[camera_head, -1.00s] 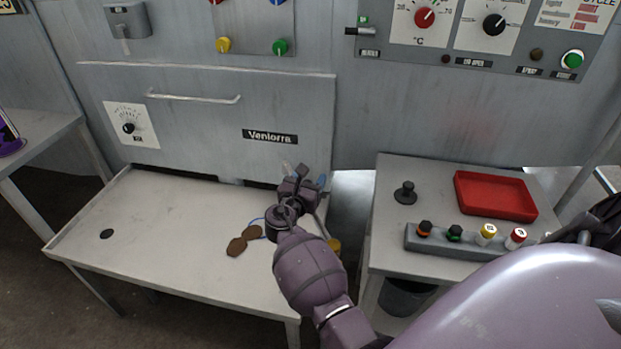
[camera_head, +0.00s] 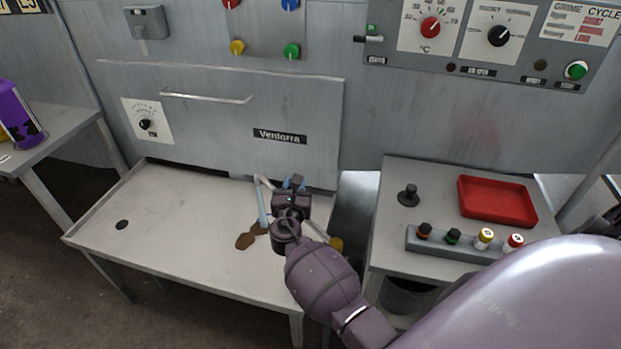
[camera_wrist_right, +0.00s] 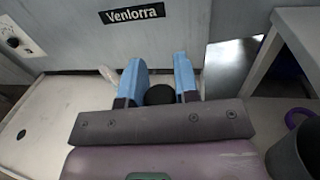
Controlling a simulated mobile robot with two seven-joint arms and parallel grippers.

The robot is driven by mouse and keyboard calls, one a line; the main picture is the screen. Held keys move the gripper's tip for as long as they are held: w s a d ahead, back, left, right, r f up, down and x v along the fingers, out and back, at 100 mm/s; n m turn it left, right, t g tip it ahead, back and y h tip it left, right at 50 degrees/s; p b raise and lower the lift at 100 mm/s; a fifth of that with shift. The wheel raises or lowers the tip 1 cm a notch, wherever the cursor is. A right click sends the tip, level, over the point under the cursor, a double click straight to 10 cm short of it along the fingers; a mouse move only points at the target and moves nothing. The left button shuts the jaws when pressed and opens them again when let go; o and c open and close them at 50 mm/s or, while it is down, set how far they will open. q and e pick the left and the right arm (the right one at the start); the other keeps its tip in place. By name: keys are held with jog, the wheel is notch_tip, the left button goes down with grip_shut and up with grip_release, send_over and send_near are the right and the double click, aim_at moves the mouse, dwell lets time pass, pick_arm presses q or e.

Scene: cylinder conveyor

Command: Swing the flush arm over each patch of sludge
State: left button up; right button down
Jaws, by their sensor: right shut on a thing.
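The flush arm (camera_head: 262,203) is a thin pale tube at the right part of the white tray (camera_head: 180,240), its end low near the brown sludge (camera_head: 246,241). The sludge lies just left of my right gripper, partly hidden by the flush arm and my wrist. My right gripper (camera_head: 292,184) is over the tray's right back corner. In the right wrist view its blue fingers (camera_wrist_right: 160,85) are shut on a black knob (camera_wrist_right: 160,95), seemingly the flush arm's handle. The tube shows faintly at its left (camera_wrist_right: 108,75). My left gripper is out of view.
A dark drain hole (camera_head: 122,225) is at the tray's left. The grey Venlorra cabinet panel (camera_head: 220,125) rises behind. A side table (camera_head: 395,232) on the right holds a red tray (camera_head: 497,222), a black knob and several capped bottles. A dark bin (camera_head: 405,295) stands below it.

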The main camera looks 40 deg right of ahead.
jog(key=shift+a+n+t+y, duration=0.4)
jog(key=shift+a+y, duration=0.1)
jog(key=c, duration=0.8)
grip_release()
jog(key=shift+c, duration=0.2)
jog(key=v, duration=1)
jog(key=shift+s+a+p, duration=0.25)
jog(key=shift+s+p, duration=0.05)
